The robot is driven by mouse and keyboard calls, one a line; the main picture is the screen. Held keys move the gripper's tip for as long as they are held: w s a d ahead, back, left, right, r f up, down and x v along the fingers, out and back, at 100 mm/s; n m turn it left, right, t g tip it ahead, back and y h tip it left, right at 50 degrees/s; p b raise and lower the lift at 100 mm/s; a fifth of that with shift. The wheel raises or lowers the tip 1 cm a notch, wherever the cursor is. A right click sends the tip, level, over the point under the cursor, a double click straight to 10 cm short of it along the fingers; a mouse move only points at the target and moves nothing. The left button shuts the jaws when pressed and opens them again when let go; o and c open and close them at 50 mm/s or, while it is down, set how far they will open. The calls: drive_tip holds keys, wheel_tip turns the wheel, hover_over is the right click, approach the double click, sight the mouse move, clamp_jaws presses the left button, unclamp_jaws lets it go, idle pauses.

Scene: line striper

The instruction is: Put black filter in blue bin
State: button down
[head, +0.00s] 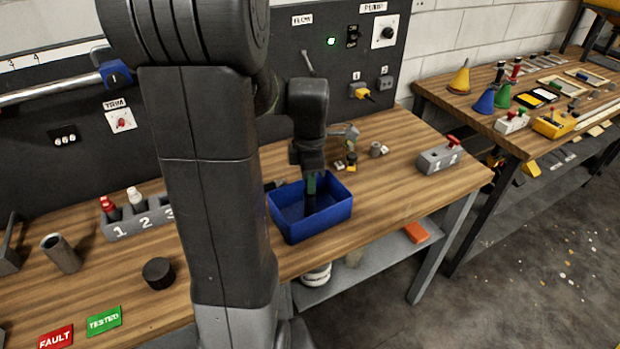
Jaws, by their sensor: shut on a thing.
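The blue bin (283,222) stands near the front edge of the wooden bench, open at the top. My gripper (311,187) points down into the bin's opening, with its tips below the level of the back rim. It is shut on a small dark piece, seemingly the black filter (310,204), which shows just below the tips inside the bin. The view is too small to tell whether the filter touches the bin floor.
A black round puck (158,272) lies on the bench at left. A numbered grey rack (138,219) with red and white bottles stands behind it. Small parts (347,163) lie behind the bin. A grey switch box (439,157) stands at right; the bench between is clear.

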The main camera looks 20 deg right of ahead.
drive_tip(key=c, duration=1.8)
unclamp_jaws()
drive_tip(key=shift+f, duration=0.15)
drive_tip(key=o, duration=0.5)
drive_tip(key=shift+c, duration=0.2)
wheel_tip(320, 180, up, 12)
drive_tip(key=shift+r, duration=0.2)
